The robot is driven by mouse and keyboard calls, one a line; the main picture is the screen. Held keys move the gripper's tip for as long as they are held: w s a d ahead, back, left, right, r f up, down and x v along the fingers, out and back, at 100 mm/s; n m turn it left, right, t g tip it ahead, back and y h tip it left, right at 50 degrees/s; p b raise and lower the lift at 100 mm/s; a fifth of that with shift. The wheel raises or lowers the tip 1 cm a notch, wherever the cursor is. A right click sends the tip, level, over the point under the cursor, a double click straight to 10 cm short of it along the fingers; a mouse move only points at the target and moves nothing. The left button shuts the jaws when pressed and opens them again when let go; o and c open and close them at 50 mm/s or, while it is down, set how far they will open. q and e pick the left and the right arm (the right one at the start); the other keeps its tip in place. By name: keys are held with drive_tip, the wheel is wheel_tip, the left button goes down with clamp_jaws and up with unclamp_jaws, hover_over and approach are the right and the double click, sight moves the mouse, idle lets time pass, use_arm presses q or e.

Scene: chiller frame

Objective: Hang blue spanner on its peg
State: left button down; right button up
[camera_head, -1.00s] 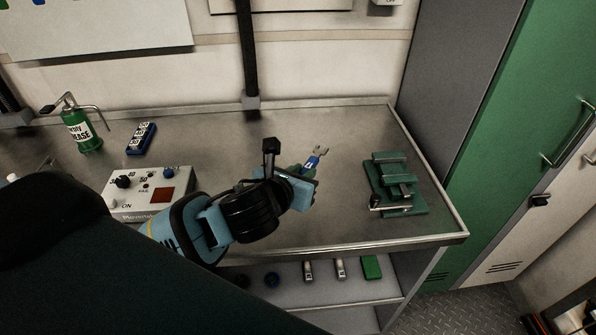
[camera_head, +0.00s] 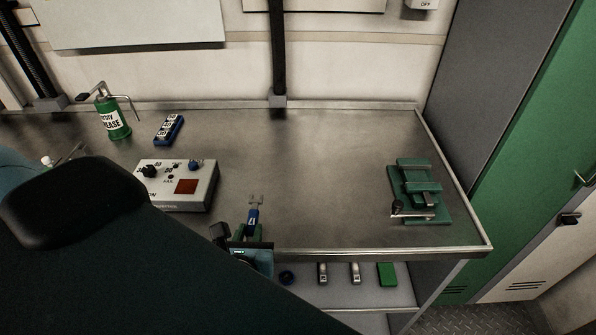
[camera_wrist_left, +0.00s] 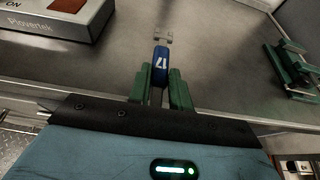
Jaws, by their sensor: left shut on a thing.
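The blue spanner (camera_head: 253,216) has a blue grip with a white mark and a grey open-ended jaw. My left gripper (camera_head: 248,237) is shut on it near the front edge of the bench, with the jaw end pointing away from me. In the left wrist view the spanner (camera_wrist_left: 161,66) sticks out from between the green fingers of my left gripper (camera_wrist_left: 162,92). Its lower end is hidden between the fingers. A board (camera_head: 130,22) on the back wall is cut off at the top, and no peg shows. My right gripper is not in view.
The steel bench (camera_head: 310,180) is clear in the middle. A control box (camera_head: 177,186), a green grease can (camera_head: 113,120) and a blue numbered block (camera_head: 168,129) stand at left. A green vise (camera_head: 418,190) stands at right. A lower shelf (camera_head: 340,292) holds small items.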

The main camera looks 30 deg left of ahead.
use_arm(q)
hover_over(297, 207)
drive_tip(key=s, duration=0.1)
drive_tip(key=shift+a+f, duration=0.1)
drive_tip(key=shift+f, duration=0.55)
drive_tip(key=shift+w, duration=0.7)
wheel_tip(297, 207, down, 3)
drive_tip(key=shift+s+r, duration=0.1)
drive_tip(key=shift+r, duration=0.05)
drive_tip(key=shift+f, duration=0.3)
drive_tip(key=shift+f, duration=0.1)
drive_tip(key=c, duration=1.3)
unclamp_jaws()
drive_tip(key=shift+s+f, duration=0.1)
